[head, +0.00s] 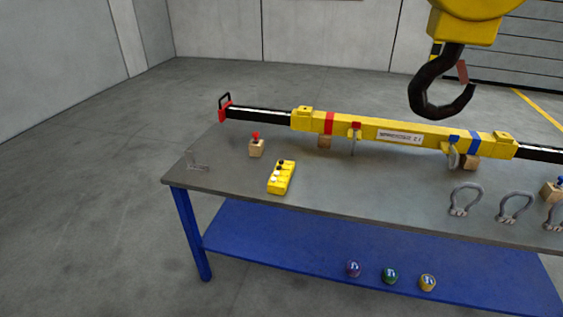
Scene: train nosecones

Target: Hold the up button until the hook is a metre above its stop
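The yellow pendant control (281,177) lies on the grey table top, left of the middle. It carries several small buttons, dark and light; I cannot read which one is the up button. The black crane hook (439,93) hangs under a yellow hook block (471,22) at the upper right, with a reddish latch at its mouth. In the picture it overlaps the area above the yellow beam. I cannot tell its exact height or see a stop. Neither of my grippers shows in the head view, and nothing touches the pendant.
A yellow lifting beam (375,130) with black ends lies across the table (330,193) on wooden blocks. Grey shackles (465,199) stand at the right. A wooden block with a red top (256,146) is near the pendant.

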